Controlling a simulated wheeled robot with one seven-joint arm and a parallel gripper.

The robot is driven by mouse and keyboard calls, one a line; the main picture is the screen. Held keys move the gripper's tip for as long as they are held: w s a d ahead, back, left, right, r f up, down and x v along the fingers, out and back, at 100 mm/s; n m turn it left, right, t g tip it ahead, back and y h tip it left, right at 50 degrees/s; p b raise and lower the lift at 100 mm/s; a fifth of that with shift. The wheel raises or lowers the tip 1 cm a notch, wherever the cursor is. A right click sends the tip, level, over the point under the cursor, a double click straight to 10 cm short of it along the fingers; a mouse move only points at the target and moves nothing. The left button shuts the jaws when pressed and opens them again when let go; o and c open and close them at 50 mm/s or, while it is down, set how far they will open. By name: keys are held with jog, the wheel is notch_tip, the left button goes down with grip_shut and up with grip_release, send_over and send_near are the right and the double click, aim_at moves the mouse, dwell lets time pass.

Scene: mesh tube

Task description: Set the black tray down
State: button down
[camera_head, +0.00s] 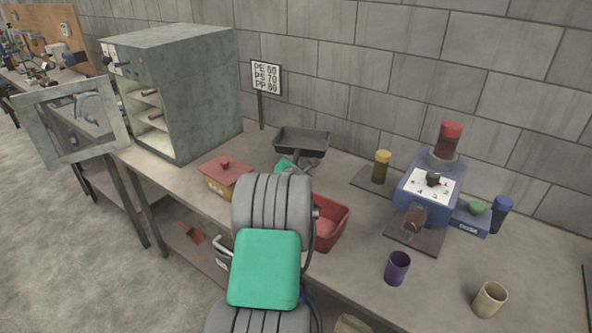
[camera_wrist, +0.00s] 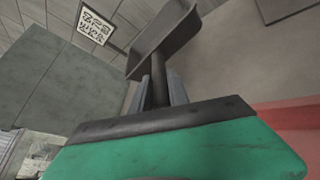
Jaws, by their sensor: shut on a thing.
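The black tray (camera_head: 302,138) is a shallow dark pan toward the back of the bench, between the grey oven and the blue machine. My gripper (camera_head: 302,163) is at its near side, largely hidden behind my own arm. In the wrist view my gripper (camera_wrist: 160,92) has its two fingers shut on the tray's dark handle, and the tray (camera_wrist: 164,38) extends beyond the fingertips. I cannot tell whether the tray's underside touches the bench.
The grey oven (camera_head: 190,95) has its door (camera_head: 72,122) open at left. A red-lidded yellow box (camera_head: 226,175) and a red bin (camera_head: 330,222) flank my arm. A sign (camera_head: 266,77) stands behind. The blue machine (camera_head: 426,190) and a purple cup (camera_head: 397,268) are at right.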

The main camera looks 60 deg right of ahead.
jog(key=f, duration=0.2)
jog(key=d+f+p, duration=0.1)
jog(key=f, duration=0.1)
jog(key=shift+f, duration=0.15)
jog(key=shift+f+b, duration=0.6)
jog(key=shift+b, duration=0.2)
jog(key=c, duration=1.3)
grip_release()
jog(key=shift+o, duration=0.2)
